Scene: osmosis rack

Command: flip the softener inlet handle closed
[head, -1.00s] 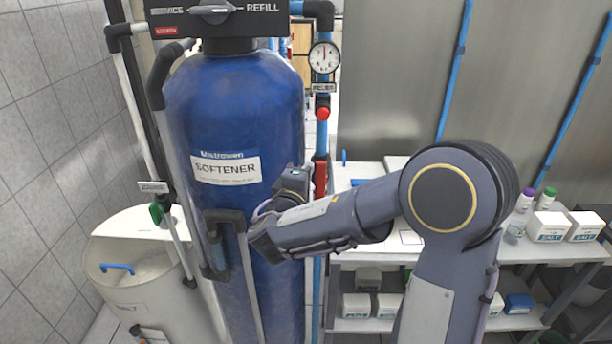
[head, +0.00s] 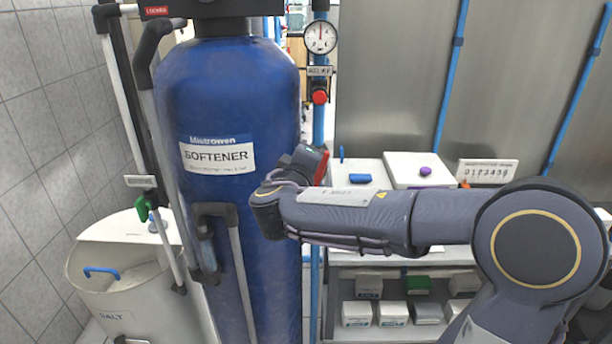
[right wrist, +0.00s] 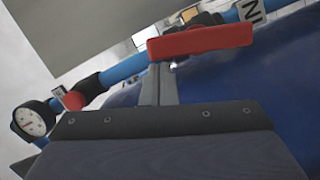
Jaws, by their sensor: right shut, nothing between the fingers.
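A red valve handle (head: 322,166) shows to the right of the blue softener tank (head: 225,105), partly hidden by my right gripper (head: 300,163). In the right wrist view the red handle (right wrist: 200,40) lies across the picture, beside a blue pipe (right wrist: 122,70) and a partly cut-off label reading "IN" (right wrist: 252,10). My right gripper (right wrist: 158,76) is shut and empty, its fingertips at the left part of the handle. They seem to touch it or be very close; contact is not certain. My left gripper is not in view.
A gauge (head: 320,37) and a red knob (head: 320,97) sit above on the pipe. A green valve handle (head: 146,208) and a salt tank (head: 110,275) are at left. A white shelf bench (head: 440,257) with boxes stands right, behind my arm.

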